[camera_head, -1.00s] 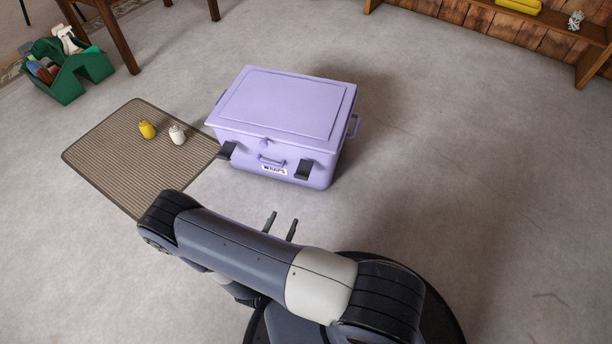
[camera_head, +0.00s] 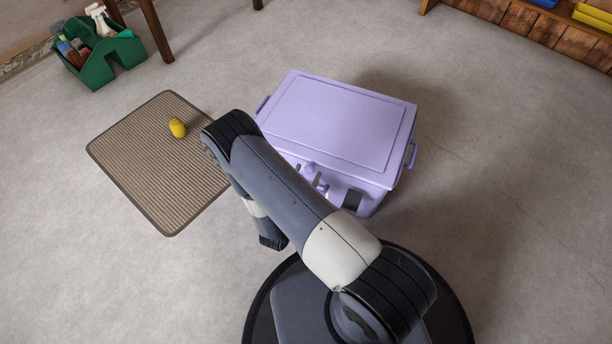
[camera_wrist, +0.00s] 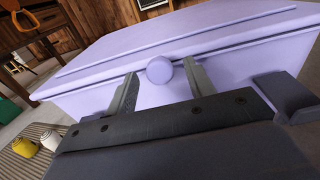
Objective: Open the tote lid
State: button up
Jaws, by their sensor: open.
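The lilac tote (camera_head: 400,184) stands on the floor with its lid (camera_head: 340,120) shut. A round lilac knob (camera_wrist: 159,70) sticks out from the lid's front edge; it also shows in the head view (camera_head: 309,168). My gripper (camera_wrist: 160,84) is open at the tote's front, with one finger on each side of the knob in the wrist view. The fingers appear apart from the knob. A dark latch (camera_wrist: 284,95) shows at the right of the front, and in the head view (camera_head: 353,200) it hangs down. My arm hides the tote's left front and label.
A ribbed mat (camera_head: 150,165) lies left of the tote with a yellow jar (camera_head: 177,127) on it; a white jar (camera_wrist: 50,138) shows in the wrist view. A green caddy (camera_head: 98,70) stands at the back left. Floor right of the tote is clear.

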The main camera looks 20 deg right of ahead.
grip_shut()
dwell(0.6)
